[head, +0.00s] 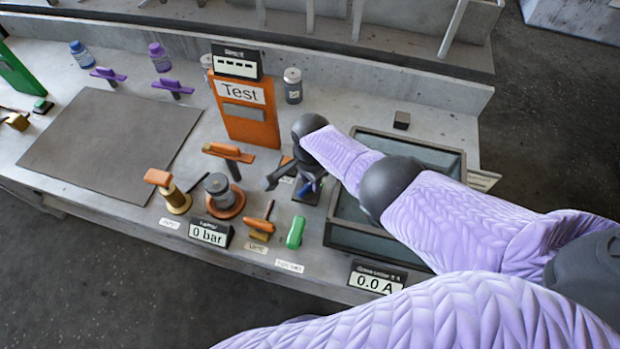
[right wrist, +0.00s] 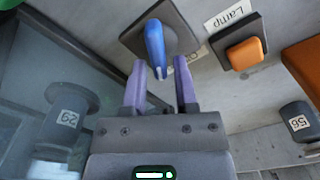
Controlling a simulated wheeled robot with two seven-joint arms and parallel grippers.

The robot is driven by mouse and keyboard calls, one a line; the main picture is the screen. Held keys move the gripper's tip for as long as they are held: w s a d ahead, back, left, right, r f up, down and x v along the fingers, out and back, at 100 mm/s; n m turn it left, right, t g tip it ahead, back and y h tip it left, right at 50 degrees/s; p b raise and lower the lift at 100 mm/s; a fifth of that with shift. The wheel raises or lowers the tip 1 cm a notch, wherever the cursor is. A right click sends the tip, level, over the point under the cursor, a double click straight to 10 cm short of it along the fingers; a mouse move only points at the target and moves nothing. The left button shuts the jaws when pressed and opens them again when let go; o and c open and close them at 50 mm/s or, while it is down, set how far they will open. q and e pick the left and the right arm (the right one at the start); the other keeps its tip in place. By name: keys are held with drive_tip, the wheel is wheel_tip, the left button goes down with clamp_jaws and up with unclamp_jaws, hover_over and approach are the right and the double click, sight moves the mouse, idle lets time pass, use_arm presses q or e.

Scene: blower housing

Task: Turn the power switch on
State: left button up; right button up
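A blue lever switch (right wrist: 154,45) on a dark square plate shows in the right wrist view, its tip pointing toward my right gripper (right wrist: 161,84). The label beside it is mostly hidden by a finger, so I cannot read it as the power switch. The gripper is open, with the two purple fingers apart on either side of the lever's tip; I see no contact. In the head view my right gripper (head: 291,182) is low over the bench, partly covering the blue lever (head: 306,188). My left gripper is not in view.
An orange button (right wrist: 245,53) labelled Lamp sits beside the switch. A glass-sided tank (head: 440,155) stands right of the gripper. An orange Test panel (head: 250,122), a 0 bar display (head: 210,232) and a 0.0 A display (head: 376,280) are nearby. The grey mat (head: 110,142) is bare.

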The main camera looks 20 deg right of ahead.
drive_tip(key=shift+o, duration=0.8)
wheel_tip(320, 180, up, 10)
drive_tip(key=p, duration=0.7)
drive_tip(key=shift+p, duration=0.3)
drive_tip(key=shift+f, duration=0.1)
